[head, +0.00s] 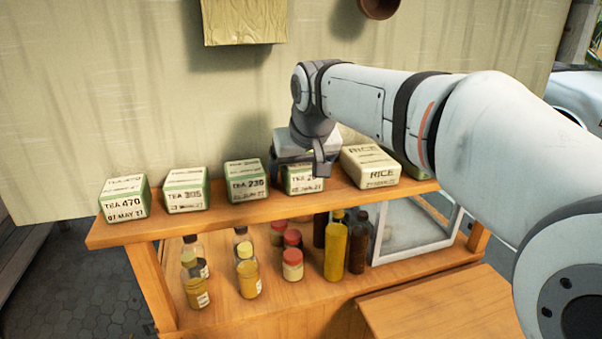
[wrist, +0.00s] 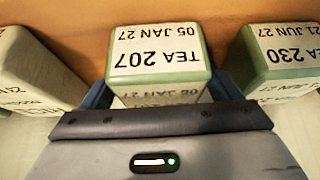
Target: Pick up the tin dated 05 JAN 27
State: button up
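The tin dated 05 JAN 27 (wrist: 157,50) is a green and white block marked TEA 207. It shows upside down in the middle of the wrist view. In the head view the same tin (head: 304,183) stands on the wooden shelf, partly hidden by my gripper (head: 303,160). My gripper is just above and behind it, pointing down. In the wrist view one finger of my gripper (wrist: 160,91) shows on each side of the tin. The fingers look open, with the tin between their tips; contact is not clear.
The TEA 230 tin (head: 246,181) dated 21 JUN 27 stands to the left, beyond it TEA 305 (head: 186,190) and TEA 470 (head: 124,198). A larger RICE block (head: 369,167) stands close on the right. Bottles and jars (head: 335,247) fill the lower shelf. A wall rises behind.

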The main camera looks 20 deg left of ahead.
jog(key=shift+s+d+r, duration=0.15)
jog(key=shift+s, duration=0.05)
jog(key=shift+c, duration=1.4)
jog(key=c, duration=0.7)
jog(key=shift+o, duration=0.2)
